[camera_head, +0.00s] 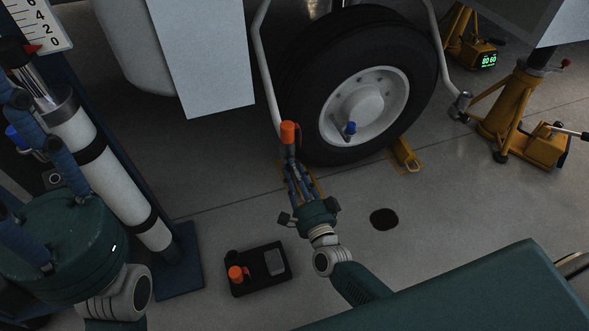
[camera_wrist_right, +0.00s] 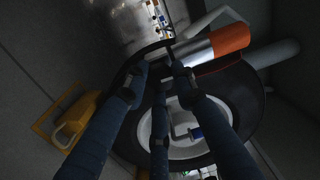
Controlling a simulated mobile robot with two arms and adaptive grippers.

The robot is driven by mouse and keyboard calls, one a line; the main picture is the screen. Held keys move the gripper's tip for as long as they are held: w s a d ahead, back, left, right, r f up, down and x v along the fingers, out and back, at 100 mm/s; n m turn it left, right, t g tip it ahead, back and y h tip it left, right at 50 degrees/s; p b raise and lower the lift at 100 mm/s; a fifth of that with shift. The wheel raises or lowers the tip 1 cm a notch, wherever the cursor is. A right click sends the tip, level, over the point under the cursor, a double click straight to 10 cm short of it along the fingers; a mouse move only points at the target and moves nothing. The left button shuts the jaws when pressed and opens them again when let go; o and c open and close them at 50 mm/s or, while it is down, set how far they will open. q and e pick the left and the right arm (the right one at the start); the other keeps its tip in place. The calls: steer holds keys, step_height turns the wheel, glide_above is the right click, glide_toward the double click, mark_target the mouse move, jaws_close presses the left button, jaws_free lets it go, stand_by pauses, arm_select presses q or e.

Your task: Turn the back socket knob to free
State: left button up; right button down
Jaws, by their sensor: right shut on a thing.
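My right gripper (camera_head: 291,160) is shut on an orange-capped silver cylinder, which looks like a socket knob (camera_head: 289,132), at the lower end of a white tube beside the wheel. In the right wrist view the fingertips (camera_wrist_right: 165,62) are at the silver end of this knob, and its orange part (camera_wrist_right: 229,39) sticks out to the right. I cannot read which setting it is at.
A large black tyre (camera_head: 302,95) stands behind the right gripper, with a yellow chock (camera_head: 405,155) at its foot. A yellow jack (camera_head: 515,110) stands at right. A black box with an orange knob (camera_head: 236,273) lies on the floor. A teal surface (camera_head: 470,290) fills the lower right.

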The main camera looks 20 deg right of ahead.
steer(key=shift+n, duration=0.3)
steer(key=c, duration=1.4)
jaws_free()
steer(key=shift+s, duration=0.1)
steer(key=s, duration=1.1)
steer(key=shift+s+d+f, duration=0.15)
steer(key=shift+s+f, duration=0.2)
steer(key=shift+s, duration=0.05)
